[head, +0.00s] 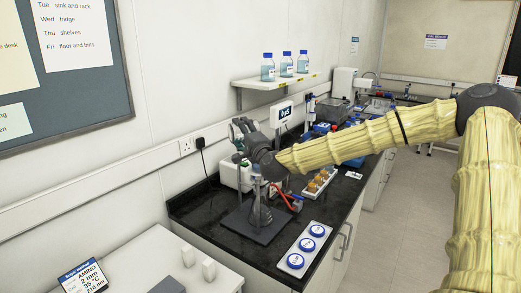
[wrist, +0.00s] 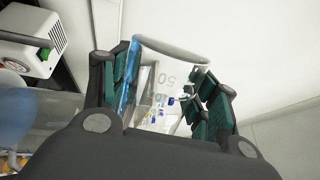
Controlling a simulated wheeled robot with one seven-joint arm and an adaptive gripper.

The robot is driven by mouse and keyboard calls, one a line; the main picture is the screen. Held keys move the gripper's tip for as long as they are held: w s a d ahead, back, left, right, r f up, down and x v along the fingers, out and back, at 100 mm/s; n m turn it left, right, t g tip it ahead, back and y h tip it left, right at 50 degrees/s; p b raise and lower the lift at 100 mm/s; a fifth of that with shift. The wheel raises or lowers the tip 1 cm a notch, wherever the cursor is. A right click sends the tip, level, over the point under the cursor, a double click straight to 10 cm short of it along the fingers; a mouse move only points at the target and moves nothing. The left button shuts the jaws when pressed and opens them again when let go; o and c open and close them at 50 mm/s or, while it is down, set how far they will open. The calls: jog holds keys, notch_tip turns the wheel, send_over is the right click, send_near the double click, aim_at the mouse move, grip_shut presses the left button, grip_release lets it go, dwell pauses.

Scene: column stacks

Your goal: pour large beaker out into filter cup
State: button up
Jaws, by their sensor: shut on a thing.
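My gripper (head: 241,130) is at the end of my arm, above and slightly left of the filter stand in the head view. In the wrist view its green-padded fingers (wrist: 164,86) are shut on a clear large beaker (wrist: 172,82) marked 50. A band of blue liquid shows along the beaker's left side. The beaker is hard to make out in the head view. A conical flask (head: 258,214) stands on a dark base below my gripper, with a red hose at its right. The filter cup seems to be above the flask, but it is small and partly hidden by my wrist.
A white panel with several blue round lids (head: 308,243) lies at the bench's front. A tray of amber vials (head: 319,181) stands right of the flask. A white device (wrist: 30,38) is left in the wrist view. Blue-capped bottles (head: 286,66) sit on the wall shelf.

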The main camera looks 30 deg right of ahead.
jog(key=shift+d+f+m+b, duration=0.2)
jog(key=shift+f+m+b, duration=0.15)
jog(key=shift+m+b, duration=0.5)
